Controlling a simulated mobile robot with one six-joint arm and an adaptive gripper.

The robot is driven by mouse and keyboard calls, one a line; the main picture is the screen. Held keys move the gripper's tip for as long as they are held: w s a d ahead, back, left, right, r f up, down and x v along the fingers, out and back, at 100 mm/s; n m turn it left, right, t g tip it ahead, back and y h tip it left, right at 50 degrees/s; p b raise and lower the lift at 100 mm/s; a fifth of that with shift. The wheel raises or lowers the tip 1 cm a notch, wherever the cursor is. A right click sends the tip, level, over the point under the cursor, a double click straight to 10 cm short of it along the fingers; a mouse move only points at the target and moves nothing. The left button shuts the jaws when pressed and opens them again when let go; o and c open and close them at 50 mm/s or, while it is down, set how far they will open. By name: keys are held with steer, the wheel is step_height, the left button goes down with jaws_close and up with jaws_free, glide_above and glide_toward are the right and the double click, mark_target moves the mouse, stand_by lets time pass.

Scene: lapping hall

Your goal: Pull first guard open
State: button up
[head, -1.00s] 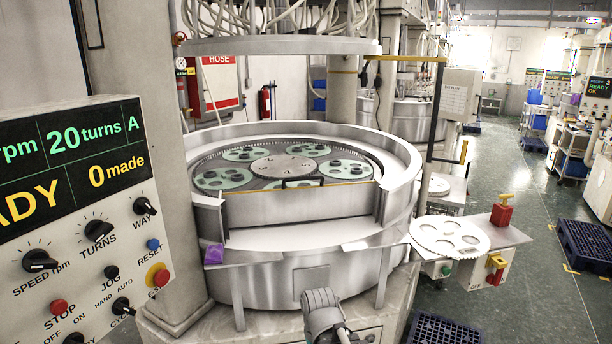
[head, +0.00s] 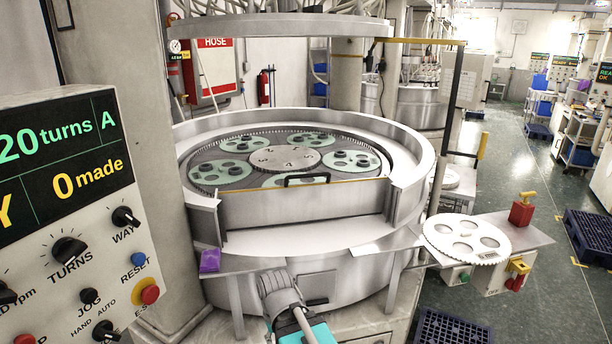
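The first guard (head: 300,207) is a grey metal panel with a yellow top edge. It stands upright across the front gap of the round machine's rim (head: 190,150) and looks closed. Its black bar handle (head: 307,180) is at the top middle, with nothing on it. The end of my arm with my gripper (head: 279,285) shows at the bottom centre, grey with a teal part behind it. It appears in front of the machine, below the guard and apart from the handle. Its fingers cannot be made out.
A control panel (head: 62,215) stands close at the left. A side shelf at right carries a white toothed disc (head: 466,238) and a red bottle-like item (head: 521,212). A purple item (head: 210,261) lies on the front ledge. The aisle floor (head: 530,180) is open at right.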

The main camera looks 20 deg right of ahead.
stand_by(0.3)
steer(key=w+r+m+t+y+p, duration=0.2)
steer(key=w+r+y+p, duration=0.1)
steer(key=w, duration=0.4)
steer(key=m+t+y+p, duration=0.1)
steer(key=m+t+p, duration=0.7)
steer(key=m+t, duration=0.55)
glide_toward(311, 176)
steer(key=s, duration=0.3)
steer(key=shift+w+d+r+m, duration=0.15)
steer(key=shift+d+r+m, duration=0.1)
steer(key=shift+d, duration=0.15)
steer(key=shift+w, duration=0.1)
steer(key=shift+b+x, duration=1.2)
steer(key=shift+x, duration=5.65)
steer(key=shift+a, duration=0.15)
